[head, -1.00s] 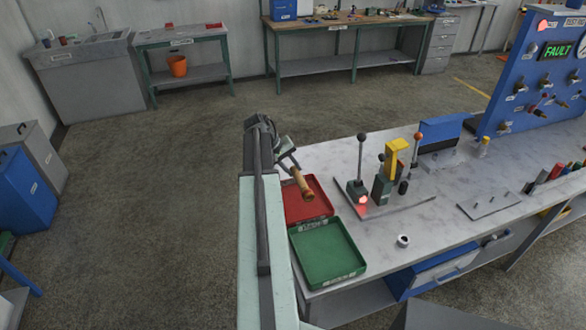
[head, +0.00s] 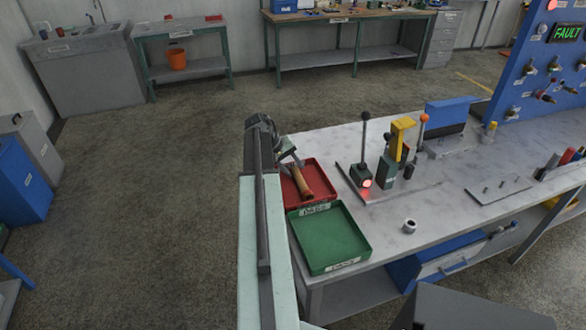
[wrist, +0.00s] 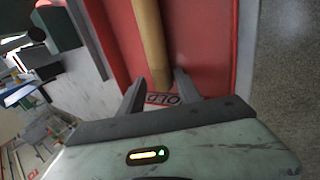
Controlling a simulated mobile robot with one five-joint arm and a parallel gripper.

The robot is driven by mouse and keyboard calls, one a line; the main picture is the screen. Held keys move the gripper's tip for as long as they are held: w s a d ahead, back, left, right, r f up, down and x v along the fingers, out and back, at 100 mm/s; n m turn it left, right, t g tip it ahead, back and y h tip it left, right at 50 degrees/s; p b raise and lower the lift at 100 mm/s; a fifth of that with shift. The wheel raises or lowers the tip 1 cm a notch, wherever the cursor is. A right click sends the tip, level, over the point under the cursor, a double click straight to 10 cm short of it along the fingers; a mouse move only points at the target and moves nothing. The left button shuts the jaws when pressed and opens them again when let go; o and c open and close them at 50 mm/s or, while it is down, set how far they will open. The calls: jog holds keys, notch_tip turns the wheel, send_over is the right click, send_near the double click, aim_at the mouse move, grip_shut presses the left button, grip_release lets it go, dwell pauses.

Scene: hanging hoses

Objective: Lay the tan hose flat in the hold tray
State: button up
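The tan hose (head: 303,184) lies along the red hold tray (head: 317,175), within its rim as seen from the head. In the wrist view the hose (wrist: 150,40) runs lengthwise over the red tray floor (wrist: 200,45), near end by the printed label. My gripper (wrist: 160,75) is over that end, one finger on each side, with gaps between the fingers and the hose. It looks open. In the head view my gripper (head: 288,160) is at the tray's left edge, partly hidden by my arm. I cannot tell whether the hose's whole underside touches the tray.
A green tray (head: 328,238) sits directly in front of the red one. To the right are a lever stand (head: 390,170) with a red light, a small ring (head: 409,226) and a blue panel (head: 550,75) reading FAULT.

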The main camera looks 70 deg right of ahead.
jog(key=shift+a, duration=0.1)
dwell(0.3)
jog(key=p+v, duration=0.6)
jog(key=v, duration=0.1)
jog(key=shift+r+p, duration=0.3)
jog(key=shift+p, duration=0.1)
jog(key=shift+w, duration=0.1)
